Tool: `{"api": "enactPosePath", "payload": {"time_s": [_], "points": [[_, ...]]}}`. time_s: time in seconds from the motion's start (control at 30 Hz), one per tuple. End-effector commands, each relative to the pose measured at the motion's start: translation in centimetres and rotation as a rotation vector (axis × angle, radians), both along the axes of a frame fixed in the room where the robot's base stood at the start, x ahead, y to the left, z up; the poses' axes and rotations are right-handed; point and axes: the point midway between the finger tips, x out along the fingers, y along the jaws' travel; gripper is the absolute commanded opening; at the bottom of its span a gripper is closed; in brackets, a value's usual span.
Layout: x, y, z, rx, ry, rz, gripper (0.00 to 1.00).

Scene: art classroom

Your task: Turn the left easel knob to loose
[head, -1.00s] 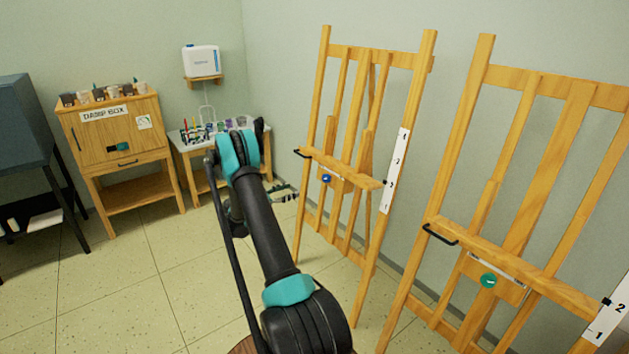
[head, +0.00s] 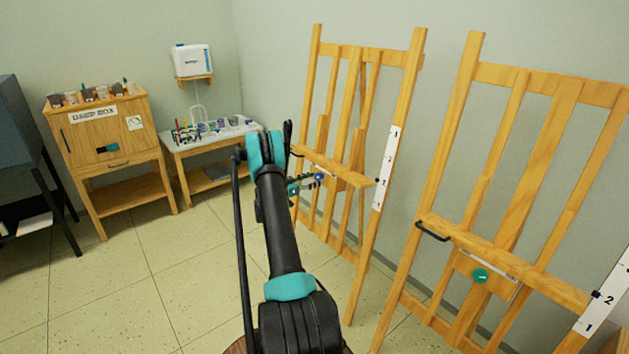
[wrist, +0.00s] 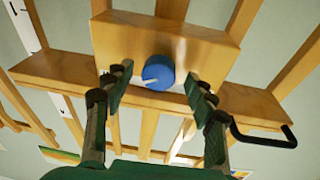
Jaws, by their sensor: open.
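The left easel (head: 412,95) is wooden, with a crossbar ledge. Its blue knob (head: 320,177) sits just below the ledge and is partly covered by my gripper in the head view. In the wrist view the blue knob (wrist: 158,72) is round, on a wooden block, with a white pointer mark slanting to the picture's left. My gripper (wrist: 157,86) is open, with one finger on each side of the knob and visible gaps to it. In the head view my gripper (head: 304,184) is small and partly hidden by my arm.
A second easel (head: 465,75) with a green knob (head: 480,275) stands to the right. A black hook handle (wrist: 265,138) juts from the ledge near my gripper. A damp box cabinet (head: 130,165) and a supply table (head: 185,152) stand behind left. Open floor lies left.

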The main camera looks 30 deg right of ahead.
Motion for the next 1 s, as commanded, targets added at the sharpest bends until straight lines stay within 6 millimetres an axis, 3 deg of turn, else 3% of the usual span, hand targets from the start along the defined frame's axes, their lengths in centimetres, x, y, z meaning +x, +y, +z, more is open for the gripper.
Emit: {"api": "enactPosePath", "payload": {"time_s": [0.37,0.8,1.0], "points": [[-0.02,-0.68,0.00,0.000,0.000,-0.001,0.56],[-0.02,-0.65,0.00,0.000,0.000,-0.001,0.06],[-0.04,-0.64,-0.01,-0.001,0.015,0.002,0.06]]}}
